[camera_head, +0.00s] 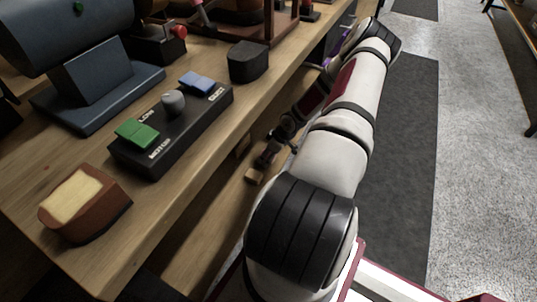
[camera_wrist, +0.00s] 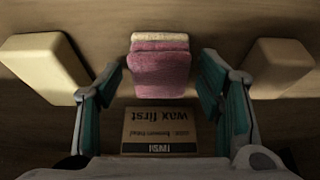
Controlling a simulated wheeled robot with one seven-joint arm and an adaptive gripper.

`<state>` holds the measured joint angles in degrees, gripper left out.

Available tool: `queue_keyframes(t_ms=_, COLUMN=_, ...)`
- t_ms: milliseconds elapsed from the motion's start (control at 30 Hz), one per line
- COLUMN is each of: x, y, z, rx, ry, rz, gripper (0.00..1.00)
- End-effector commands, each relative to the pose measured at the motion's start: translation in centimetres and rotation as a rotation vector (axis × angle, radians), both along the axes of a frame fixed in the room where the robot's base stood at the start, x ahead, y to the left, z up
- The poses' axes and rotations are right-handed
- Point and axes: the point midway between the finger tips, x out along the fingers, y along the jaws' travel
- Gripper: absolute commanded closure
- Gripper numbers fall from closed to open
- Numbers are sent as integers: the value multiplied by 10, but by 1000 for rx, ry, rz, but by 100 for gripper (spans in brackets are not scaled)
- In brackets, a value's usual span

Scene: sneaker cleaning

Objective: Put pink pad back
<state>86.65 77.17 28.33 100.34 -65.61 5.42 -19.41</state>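The pink pad (camera_wrist: 160,72), with a paler strip along its far edge, lies in the middle of the wrist view on a brown wooden surface. My gripper (camera_wrist: 160,82) is open, with one teal-lined finger on each side of the pad. A gap shows between each finger and the pad, so neither touches it. How high the fingertips are above the surface is hard to tell. In the head view my gripper (camera_head: 268,155) is small and dark beside the bench's front, and the pad cannot be made out there.
A card reading "wax first" (camera_wrist: 160,131) lies upside down nearer than the pad. Pale blocks stand left (camera_wrist: 43,68) and right (camera_wrist: 277,66). On the bench are a control box (camera_head: 190,127), a brown block with a pale top (camera_head: 84,204) and a black block (camera_head: 248,62).

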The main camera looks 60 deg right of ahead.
Motion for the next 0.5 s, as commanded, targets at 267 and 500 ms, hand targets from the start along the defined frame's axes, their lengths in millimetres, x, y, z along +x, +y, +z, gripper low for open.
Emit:
queue_keyframes(t_ms=267, x=-2, y=-1, z=8, rx=-1, ry=0, rz=0, gripper=39)
queue_keyframes(t_ms=500, x=-19, y=-3, z=50, rx=-1, ry=0, rz=-2, gripper=39)
